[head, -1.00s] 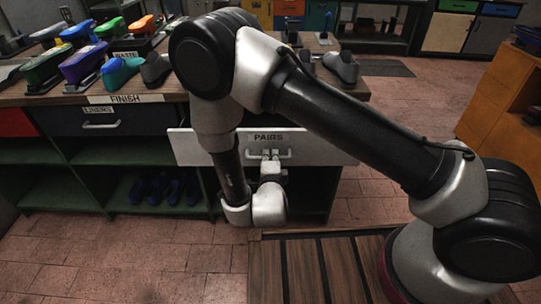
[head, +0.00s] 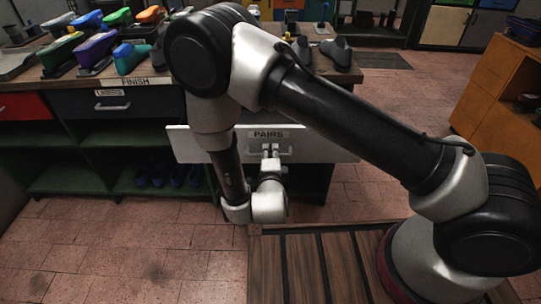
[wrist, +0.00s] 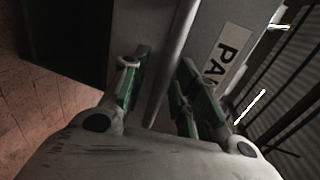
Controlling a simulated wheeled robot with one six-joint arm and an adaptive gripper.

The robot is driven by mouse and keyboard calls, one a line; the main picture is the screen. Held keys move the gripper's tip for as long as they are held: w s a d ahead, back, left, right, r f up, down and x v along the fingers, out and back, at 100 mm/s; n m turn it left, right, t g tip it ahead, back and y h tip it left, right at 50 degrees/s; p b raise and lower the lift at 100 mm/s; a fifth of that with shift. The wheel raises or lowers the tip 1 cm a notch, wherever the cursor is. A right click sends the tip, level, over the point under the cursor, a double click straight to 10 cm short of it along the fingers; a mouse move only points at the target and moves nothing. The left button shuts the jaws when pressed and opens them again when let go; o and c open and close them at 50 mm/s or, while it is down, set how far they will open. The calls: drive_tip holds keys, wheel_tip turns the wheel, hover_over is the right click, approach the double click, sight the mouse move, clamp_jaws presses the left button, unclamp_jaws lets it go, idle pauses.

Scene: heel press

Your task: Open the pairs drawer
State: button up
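The pairs drawer (head: 330,147) has a pale front with a PAIRS label and a bar handle (head: 287,151). Its front stands out from the dark workbench, towards me. My gripper (head: 269,152) is at the handle, below the label. In the wrist view my gripper (wrist: 163,75) has its green-padded fingers on both sides of the grey handle bar (wrist: 172,65), closed on it. The drawer front also shows there, with part of its label (wrist: 230,58). My arm hides part of the drawer front's left side, and the drawer's inside is not visible.
The liners drawer (head: 120,103) is shut, left of my arm. Coloured shoes (head: 95,48) stand on the bench top, and dark shoes (head: 165,176) lie on the shelf below. An orange cabinet (head: 500,90) stands at right. The tiled floor (head: 120,245) at front left is clear.

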sight(270, 131)
drive_tip(key=o, duration=1)
drive_tip(key=r, duration=0.7)
drive_tip(key=shift+w+r, duration=0.3)
drive_tip(key=shift+s+r, duration=0.2)
drive_tip(key=shift+r, duration=0.4)
drive_tip(key=shift+s+r, duration=0.15)
drive_tip(key=shift+r, duration=0.45)
drive_tip(key=shift+c, duration=0.4)
drive_tip(key=shift+r, duration=0.1)
drive_tip(key=c, duration=0.9)
